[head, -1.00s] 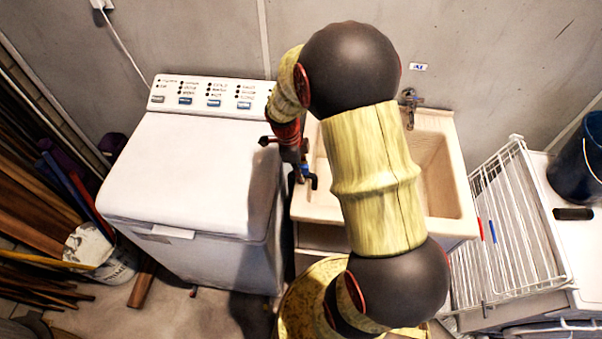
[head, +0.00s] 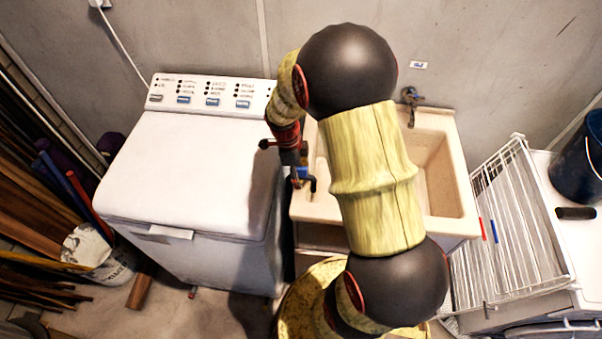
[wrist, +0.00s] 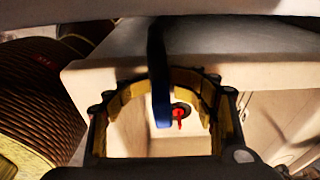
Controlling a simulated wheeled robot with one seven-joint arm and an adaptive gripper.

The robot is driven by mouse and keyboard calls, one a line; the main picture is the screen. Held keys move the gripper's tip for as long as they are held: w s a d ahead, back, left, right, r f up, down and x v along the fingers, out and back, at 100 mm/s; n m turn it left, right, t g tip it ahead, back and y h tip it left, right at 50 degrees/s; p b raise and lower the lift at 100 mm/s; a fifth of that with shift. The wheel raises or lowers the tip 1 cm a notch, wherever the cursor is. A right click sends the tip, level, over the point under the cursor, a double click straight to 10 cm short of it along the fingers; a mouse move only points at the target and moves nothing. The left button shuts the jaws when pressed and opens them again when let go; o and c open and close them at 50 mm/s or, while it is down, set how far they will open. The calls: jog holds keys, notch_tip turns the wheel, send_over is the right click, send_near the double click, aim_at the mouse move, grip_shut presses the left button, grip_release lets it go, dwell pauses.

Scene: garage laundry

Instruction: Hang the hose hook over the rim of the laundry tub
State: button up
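The hose hook, a dark bent piece with a blue part (head: 306,174), is at the left rim of the beige laundry tub (head: 465,190). In the wrist view the hook (wrist: 160,85) runs between my fingertips, dark above and blue below. My gripper (head: 299,170) points down in the gap between the washer and the tub, mostly dark and small there. I cannot tell whether the hook touches the rim.
A white washer (head: 190,180) stands close on the left. A tap (head: 411,95) is on the wall behind the tub. A white wire rack (head: 520,220) and a dark bucket (head: 582,165) are on the right. My arm covers part of the tub.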

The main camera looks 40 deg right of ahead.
jog(key=shift+s, duration=0.15)
dwell(0.5)
jog(key=shift+r, duration=0.5)
notch_tip(320, 180, up, 11)
jog(key=w+a, duration=0.1)
jog(key=shift+w+a, duration=0.3)
jog(key=shift+w, duration=0.1)
jog(key=s+a+r+n+t, duration=0.3)
jog(key=s+a+r+n, duration=0.4)
jog(key=n, duration=0.6)
jog(key=s+a+r+n+t+y, duration=0.1)
jog(key=s+a+r+n+t, duration=0.3)
jog(key=s+a+r+n, duration=0.3)
jog(key=a+r+n, duration=0.3)
jog(key=n, duration=0.4)
jog(key=shift+a+n, duration=0.3)
jog(key=shift+a, duration=0.1)
